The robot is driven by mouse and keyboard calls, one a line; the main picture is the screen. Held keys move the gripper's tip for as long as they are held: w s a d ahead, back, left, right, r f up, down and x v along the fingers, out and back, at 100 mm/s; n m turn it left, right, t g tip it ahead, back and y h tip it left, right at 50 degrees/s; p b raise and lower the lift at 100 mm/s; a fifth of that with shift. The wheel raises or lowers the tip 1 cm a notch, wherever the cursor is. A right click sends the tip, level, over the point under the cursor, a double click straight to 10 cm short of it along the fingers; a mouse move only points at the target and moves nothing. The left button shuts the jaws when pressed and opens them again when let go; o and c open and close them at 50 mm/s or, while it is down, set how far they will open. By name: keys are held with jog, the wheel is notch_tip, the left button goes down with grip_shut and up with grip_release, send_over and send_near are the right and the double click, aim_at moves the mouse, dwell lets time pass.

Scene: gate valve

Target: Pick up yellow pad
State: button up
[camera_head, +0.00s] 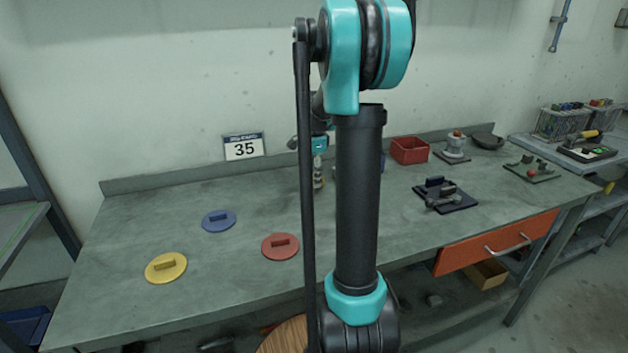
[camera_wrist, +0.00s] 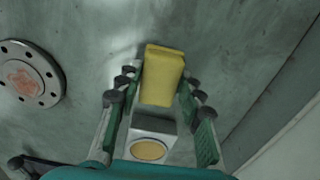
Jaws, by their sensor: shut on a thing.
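A yellow block-shaped pad (camera_wrist: 161,75) sits between the fingertips of my gripper (camera_wrist: 160,90) in the wrist view. The gripper is shut on it, with a green-lined finger along each side. The grey bench surface shows behind the pad; I cannot tell whether the pad touches it. In the head view my arm hides the gripper and the pad.
A bolted metal flange (camera_wrist: 30,76) lies left of the gripper in the wrist view. A red bin (camera_head: 409,151) and dark fixture (camera_head: 444,195) stand right.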

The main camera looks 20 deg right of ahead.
notch_tip(320, 180, up, 19)
dwell(0.6)
jog(key=o, duration=0.5)
jog(key=c, duration=0.5)
